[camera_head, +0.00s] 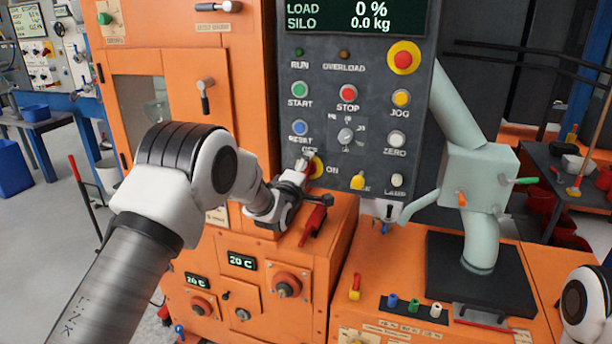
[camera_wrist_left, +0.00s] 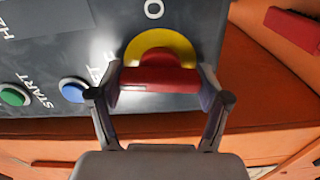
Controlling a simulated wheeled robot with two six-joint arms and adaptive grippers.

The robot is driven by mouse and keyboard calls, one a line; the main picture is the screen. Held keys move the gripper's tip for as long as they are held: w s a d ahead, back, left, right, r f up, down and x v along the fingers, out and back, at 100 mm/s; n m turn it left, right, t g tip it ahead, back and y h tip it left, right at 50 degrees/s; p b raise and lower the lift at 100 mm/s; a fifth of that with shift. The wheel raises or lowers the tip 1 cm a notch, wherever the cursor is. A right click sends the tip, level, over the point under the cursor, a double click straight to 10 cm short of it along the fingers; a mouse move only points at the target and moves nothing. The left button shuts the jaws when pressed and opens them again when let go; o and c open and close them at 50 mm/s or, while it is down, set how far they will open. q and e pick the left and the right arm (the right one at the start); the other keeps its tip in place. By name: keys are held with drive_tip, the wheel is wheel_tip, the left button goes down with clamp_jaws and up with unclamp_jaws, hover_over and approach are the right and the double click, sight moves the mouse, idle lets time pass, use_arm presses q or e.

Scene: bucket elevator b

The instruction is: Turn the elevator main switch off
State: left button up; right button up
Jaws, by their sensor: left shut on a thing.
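The main switch is a red handle (camera_wrist_left: 158,79) on a yellow disc (camera_wrist_left: 160,45), low on the left side of the dark control panel (camera_head: 370,110). In the head view part of the yellow disc (camera_head: 319,166) shows, with ON to its right and a partly hidden OFF label above. My left gripper (camera_head: 306,172) is at the switch. In the left wrist view its two fingers (camera_wrist_left: 160,82) are on either side of the red handle, shut on it. The handle lies straight across between the fingers. My right gripper is out of view; only part of my right arm shows at the lower right.
Several buttons are close by, including the blue RESET button (camera_head: 300,128) just above and a selector knob (camera_head: 345,135). A red part (camera_head: 313,222) lies below my gripper on the orange cabinet (camera_head: 330,250). A pale green pipe fixture (camera_head: 478,180) stands to the right.

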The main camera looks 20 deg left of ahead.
use_arm(q)
drive_tip(key=shift+f+n, duration=0.1)
drive_tip(key=shift+n, duration=0.5)
drive_tip(key=o, duration=1.1)
drive_tip(key=shift+a, duration=0.1)
drive_tip(key=shift+s, duration=0.1)
drive_tip(key=s, duration=1.2)
drive_tip(key=shift+a, duration=0.2)
